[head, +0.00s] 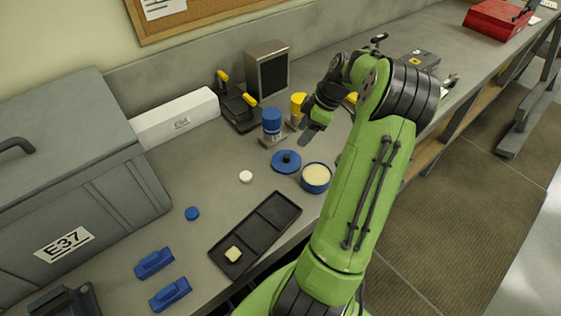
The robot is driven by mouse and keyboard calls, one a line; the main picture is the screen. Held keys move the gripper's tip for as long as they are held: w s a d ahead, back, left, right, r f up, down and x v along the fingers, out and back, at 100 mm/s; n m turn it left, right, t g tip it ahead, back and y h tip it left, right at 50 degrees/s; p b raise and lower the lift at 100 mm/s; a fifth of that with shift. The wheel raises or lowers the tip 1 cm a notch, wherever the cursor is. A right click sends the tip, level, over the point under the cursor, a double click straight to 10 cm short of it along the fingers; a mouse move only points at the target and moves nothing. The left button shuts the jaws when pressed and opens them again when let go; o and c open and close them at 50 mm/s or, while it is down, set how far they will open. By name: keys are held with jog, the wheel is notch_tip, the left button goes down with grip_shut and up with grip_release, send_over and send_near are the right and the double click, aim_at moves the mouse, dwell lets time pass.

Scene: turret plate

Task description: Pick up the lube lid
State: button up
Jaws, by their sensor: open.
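The lube lid, a flat blue disc with a dark knob (286,160), lies on the grey worktop in the head view. Just to its right and nearer stands an open round blue tub (316,185) with pale cream contents. My gripper (308,135) is above and behind the lid, slightly to its right, and is apart from it. It is open, and I see nothing held in it. My green arm covers part of the bench to the right of the tub.
A black compartment tray (262,225) holding a pale block lies in front of the lid. A blue-topped canister (272,122) stands close behind it. A white round cap (246,176) and a blue cap (192,213) lie to the left, with bare worktop between.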

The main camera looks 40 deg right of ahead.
aim_at(287, 155)
jog(key=x, duration=1)
jog(key=shift+w+a+f+b, duration=0.15)
jog(key=shift+w+f+b, duration=0.05)
jog(key=shift+f+b, duration=0.15)
jog(key=shift+r, duration=0.1)
grip_shut()
